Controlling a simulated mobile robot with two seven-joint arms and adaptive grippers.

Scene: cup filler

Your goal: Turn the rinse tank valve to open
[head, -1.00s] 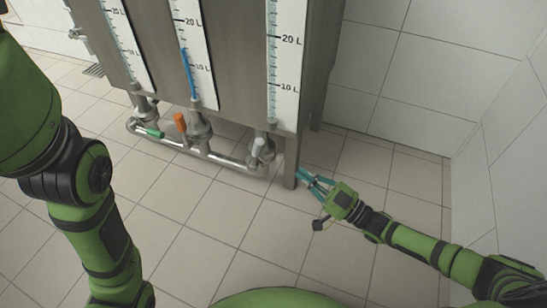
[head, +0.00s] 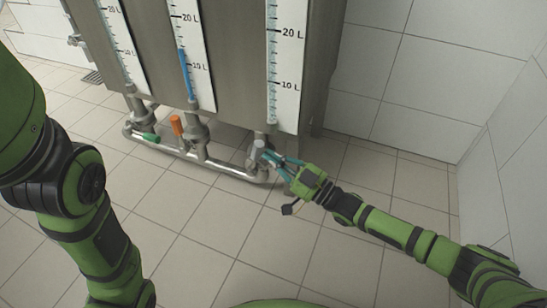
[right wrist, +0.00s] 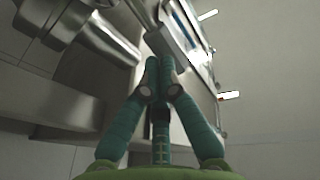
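A steel tank unit (head: 232,75) carries several white level scales, with valves on the pipework below it. The rightmost valve has a light grey handle (head: 257,149). A middle valve has an orange handle (head: 176,125), and a left one a green handle (head: 151,137). No label shows which valve is the rinse tank's. My right gripper (head: 272,160) is just right of the grey handle. In the right wrist view its teal fingertips (right wrist: 159,66) meet close to a grey, bar-like part (right wrist: 170,46); whether they touch it is unclear. My left gripper is out of view.
A steel pipe (head: 222,166) runs low along the tank's front. A tank leg stands behind my right gripper. The tiled floor (head: 190,215) in front is clear, and a white tiled wall (head: 430,75) rises at the right.

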